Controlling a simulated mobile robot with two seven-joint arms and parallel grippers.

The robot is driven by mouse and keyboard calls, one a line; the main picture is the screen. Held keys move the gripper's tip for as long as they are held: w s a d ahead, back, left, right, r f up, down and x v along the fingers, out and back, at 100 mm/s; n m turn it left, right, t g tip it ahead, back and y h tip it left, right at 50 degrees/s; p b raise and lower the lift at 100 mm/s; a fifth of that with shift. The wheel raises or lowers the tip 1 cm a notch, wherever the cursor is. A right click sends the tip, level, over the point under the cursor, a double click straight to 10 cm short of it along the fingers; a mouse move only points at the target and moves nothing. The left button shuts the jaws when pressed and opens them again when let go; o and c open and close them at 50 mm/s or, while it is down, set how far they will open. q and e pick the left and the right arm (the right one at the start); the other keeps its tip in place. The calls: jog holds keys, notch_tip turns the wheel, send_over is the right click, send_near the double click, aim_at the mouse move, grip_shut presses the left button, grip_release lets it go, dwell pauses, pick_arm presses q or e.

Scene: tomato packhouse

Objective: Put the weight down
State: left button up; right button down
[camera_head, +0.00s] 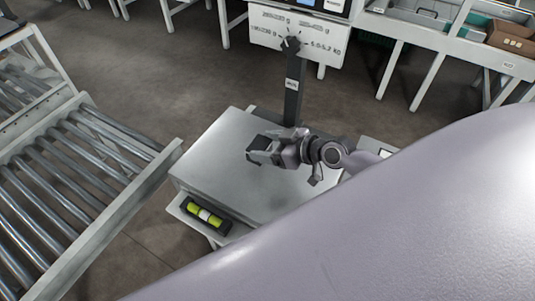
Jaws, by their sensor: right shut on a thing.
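My right gripper (261,151) is over the grey metal platform (212,150) of a scale, right of its middle. It is shut on a dark, block-like weight (263,142), which shows between the fingers. The fingers cover part of the weight. I cannot tell whether its underside touches the platform or hangs just above it. My left gripper is not in view.
A dark post (292,95) with a sign stands behind. A roller conveyor (70,170) is at left. The platform's left part is clear.

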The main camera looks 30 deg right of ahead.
jog(key=shift+w+f+b, duration=0.1)
jog(key=shift+f+b, duration=0.35)
jog(key=shift+f, duration=0.9)
jog(key=shift+f, duration=0.2)
jog(key=shift+c, duration=0.5)
grip_release()
jog(key=shift+f, duration=0.1)
jog(key=shift+s+r, duration=0.2)
jog(key=v, duration=1)
jog(key=shift+s+d+f, duration=0.1)
jog(key=shift+f, duration=0.05)
jog(key=shift+v, duration=0.9)
